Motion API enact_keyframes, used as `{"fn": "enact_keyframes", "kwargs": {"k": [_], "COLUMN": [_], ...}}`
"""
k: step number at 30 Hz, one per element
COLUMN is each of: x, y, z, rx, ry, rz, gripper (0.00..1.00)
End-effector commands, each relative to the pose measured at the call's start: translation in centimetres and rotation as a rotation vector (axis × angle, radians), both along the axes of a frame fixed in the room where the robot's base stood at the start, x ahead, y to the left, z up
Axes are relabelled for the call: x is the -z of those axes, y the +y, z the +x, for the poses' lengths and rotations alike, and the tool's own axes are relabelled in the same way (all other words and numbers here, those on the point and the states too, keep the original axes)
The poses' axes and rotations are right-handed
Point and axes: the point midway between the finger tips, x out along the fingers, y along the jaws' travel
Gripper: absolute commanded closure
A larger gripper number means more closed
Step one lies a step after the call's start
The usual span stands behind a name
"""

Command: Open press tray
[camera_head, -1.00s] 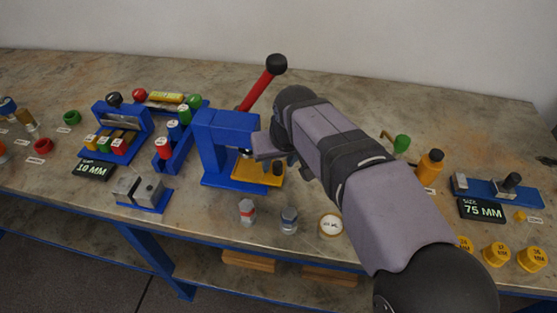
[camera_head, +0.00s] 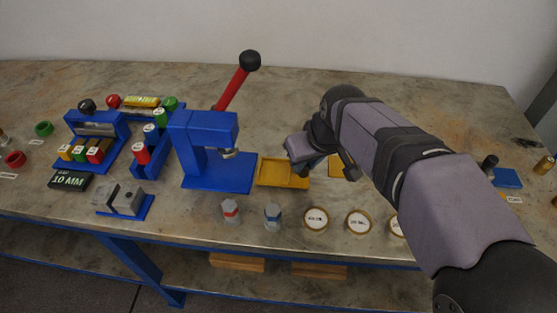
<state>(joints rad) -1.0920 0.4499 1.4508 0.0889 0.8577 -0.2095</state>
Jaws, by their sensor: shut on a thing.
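The blue press (camera_head: 200,150) stands on the bench with its red lever (camera_head: 232,88) tilted up to the right, ending in a black ball. Its yellow tray (camera_head: 274,174) lies to the right of the press column, drawn out of the blue base plate (camera_head: 222,176). The tray looks empty where it shows. My gripper (camera_head: 299,166) is over the tray's right end and shut on it, seemingly at the black tray knob; the jaws hide the knob and the exact contact.
Two small grey vessels, one red-banded (camera_head: 231,212) and one blue-banded (camera_head: 273,216), stand in front of the tray. Round cream-topped jars (camera_head: 316,219) stand to their right. A yellow piece (camera_head: 337,166) shows partly behind my gripper. A blue rack (camera_head: 150,153) stands left of the press.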

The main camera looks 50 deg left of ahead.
Motion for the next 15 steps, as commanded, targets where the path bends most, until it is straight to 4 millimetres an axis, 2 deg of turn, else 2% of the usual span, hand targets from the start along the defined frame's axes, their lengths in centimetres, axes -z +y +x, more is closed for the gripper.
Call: {"fn": "enact_keyframes", "kwargs": {"k": [3, 11, 12, 14, 15], "x": [-0.03, -0.04, -0.05, -0.05, -0.04], "y": [-0.66, -0.62, -0.61, -0.60, -0.60], "z": [0.68, 0.66, 0.64, 0.64, 0.64], "rx": [0.001, 0.000, 0.000, 0.000, 0.000], "ry": [-0.001, 0.000, 0.000, 0.000, 0.000], "rz": [0.003, 0.004, 0.004, 0.004, 0.004], "gripper": [1.00, 1.00, 0.76, 0.61, 0.61]}}
